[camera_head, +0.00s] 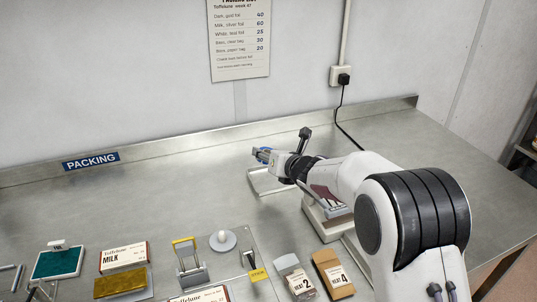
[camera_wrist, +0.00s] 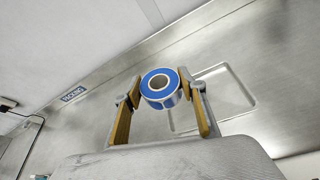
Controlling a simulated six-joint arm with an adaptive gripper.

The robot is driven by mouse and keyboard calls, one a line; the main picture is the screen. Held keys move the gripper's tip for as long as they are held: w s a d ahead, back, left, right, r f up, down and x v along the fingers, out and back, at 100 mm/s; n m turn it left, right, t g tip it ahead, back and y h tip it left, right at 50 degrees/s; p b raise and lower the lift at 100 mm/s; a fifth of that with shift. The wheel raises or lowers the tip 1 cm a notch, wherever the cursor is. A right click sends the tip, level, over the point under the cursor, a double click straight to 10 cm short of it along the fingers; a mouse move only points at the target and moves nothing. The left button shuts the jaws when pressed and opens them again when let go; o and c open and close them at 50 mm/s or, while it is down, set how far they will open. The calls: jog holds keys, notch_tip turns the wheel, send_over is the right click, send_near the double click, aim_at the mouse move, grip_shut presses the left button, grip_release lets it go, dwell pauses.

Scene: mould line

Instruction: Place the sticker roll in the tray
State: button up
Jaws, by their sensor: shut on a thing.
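The sticker roll (camera_wrist: 160,88) is a blue and white ring with a brown core. My gripper (camera_wrist: 161,92) is shut on it, one finger at each side, in the wrist view. In the head view the tray (camera_head: 256,186) lies below my gripper, partly hidden by my arm. The roll appears held above the bench, beside or over the tray's edge.
A PACKING sign (camera_head: 91,161) is on the back ledge. A black cable (camera_head: 345,118) runs from the wall socket to behind my arm. Boxes, foil stacks and bags, such as the MILK box (camera_head: 123,257), fill the front. The bench left of the tray is clear.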

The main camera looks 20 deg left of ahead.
jog(key=shift+r, duration=0.15)
jog(key=shift+w+d+r+n+t+h, duration=0.2)
jog(key=shift+r+n, duration=0.2)
jog(key=shift+n, duration=0.15)
jog(key=shift+w+d+r+n+t+h, duration=0.1)
jog(key=shift+w+d+r+n+h, duration=0.1)
jog(key=shift+r+n, duration=0.25)
jog(key=shift+f, duration=0.1)
send_over(272, 187)
jog(key=shift+f, duration=3.15)
jog(key=shift+f, duration=1.85)
jog(key=shift+f, duration=0.6)
jog(key=o, duration=1.2)
jog(key=shift+c, duration=0.2)
